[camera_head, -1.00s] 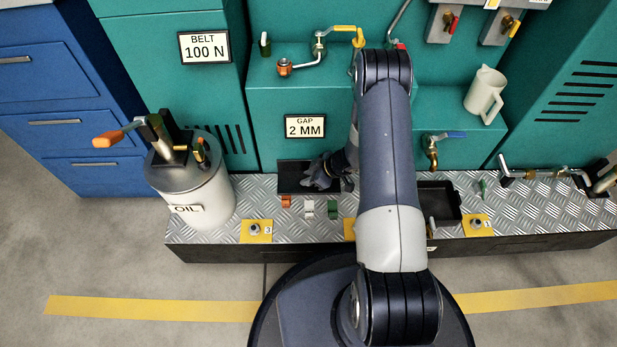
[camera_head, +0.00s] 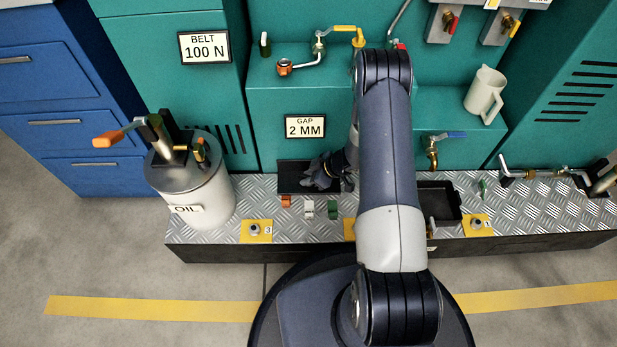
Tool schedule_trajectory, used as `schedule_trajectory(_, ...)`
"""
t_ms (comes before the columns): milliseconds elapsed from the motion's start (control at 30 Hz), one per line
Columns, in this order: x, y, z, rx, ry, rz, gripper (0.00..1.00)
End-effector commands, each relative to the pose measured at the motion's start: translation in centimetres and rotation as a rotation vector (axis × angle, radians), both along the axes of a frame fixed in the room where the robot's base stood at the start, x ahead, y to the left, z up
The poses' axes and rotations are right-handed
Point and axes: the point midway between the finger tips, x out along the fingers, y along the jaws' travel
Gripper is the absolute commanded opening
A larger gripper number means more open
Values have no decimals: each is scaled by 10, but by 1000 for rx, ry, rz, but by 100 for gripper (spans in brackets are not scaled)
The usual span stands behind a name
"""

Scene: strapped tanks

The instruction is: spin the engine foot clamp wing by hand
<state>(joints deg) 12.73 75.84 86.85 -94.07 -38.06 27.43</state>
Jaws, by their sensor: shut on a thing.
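My gripper (camera_head: 322,172) shows as a dark shape over the black tray (camera_head: 285,183) on the tread-plate ledge, left of my forearm. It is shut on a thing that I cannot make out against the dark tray. Another yellow plate with a metal stud (camera_head: 478,222) sits at right. A third yellow plate (camera_head: 349,229) is mostly hidden behind my arm. I cannot pick out the clamp wing for certain.
Orange, white and green small pieces (camera_head: 308,208) lie before the tray. A second black tray (camera_head: 440,205) is right of my arm. A brass tap (camera_head: 433,155) and a white jug (camera_head: 485,95) are behind.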

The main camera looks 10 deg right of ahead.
Motion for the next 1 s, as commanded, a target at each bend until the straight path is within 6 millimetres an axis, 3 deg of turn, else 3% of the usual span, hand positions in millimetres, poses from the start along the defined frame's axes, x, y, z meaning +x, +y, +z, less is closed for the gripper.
schedule_trajectory(367,0,0,1,0,0,8,0)
schedule_trajectory(767,1,0,1,-1,-3,263,0)
schedule_trajectory(800,0,0,0,-1,-1,284,24)
schedule_trajectory(1000,0,0,0,-1,-1,276,38)
